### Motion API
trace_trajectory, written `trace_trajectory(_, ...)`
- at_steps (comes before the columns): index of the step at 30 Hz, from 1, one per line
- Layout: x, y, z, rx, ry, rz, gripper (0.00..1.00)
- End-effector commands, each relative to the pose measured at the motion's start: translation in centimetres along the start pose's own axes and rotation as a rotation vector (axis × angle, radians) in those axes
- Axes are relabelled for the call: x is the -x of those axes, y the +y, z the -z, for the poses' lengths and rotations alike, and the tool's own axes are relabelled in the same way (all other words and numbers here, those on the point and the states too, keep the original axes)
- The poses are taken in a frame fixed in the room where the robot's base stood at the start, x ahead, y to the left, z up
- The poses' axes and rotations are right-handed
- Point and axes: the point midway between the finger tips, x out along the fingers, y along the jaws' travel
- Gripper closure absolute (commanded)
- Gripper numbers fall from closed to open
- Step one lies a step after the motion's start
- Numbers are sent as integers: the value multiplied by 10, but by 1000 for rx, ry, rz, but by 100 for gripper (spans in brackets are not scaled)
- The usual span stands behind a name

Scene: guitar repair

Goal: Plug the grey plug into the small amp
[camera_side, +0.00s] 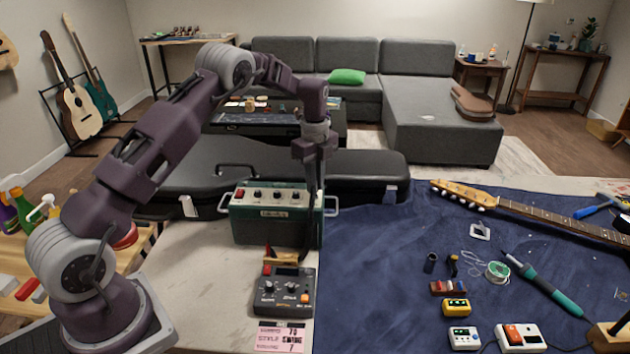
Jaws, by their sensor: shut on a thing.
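The small amp (272,222) is a dark green box with a cream control panel, a row of knobs and a red switch on top. It stands upright on the pale bench, left of the blue cloth. My gripper (314,182) points down at the amp's top right end. It is shut on what appears to be the grey plug, which is too small and dark to make out between the fingers. A dark cable seems to run down from there past the amp's right end. I cannot tell whether the plug touches the amp.
A dark pedal unit (283,290) with knobs stands in front of the amp. A black guitar case (370,172) lies behind it.

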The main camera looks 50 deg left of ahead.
Motion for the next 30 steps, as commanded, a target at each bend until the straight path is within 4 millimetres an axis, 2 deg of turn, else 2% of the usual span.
trace_trajectory(30,-9,0,0,-1,-1,0,100)
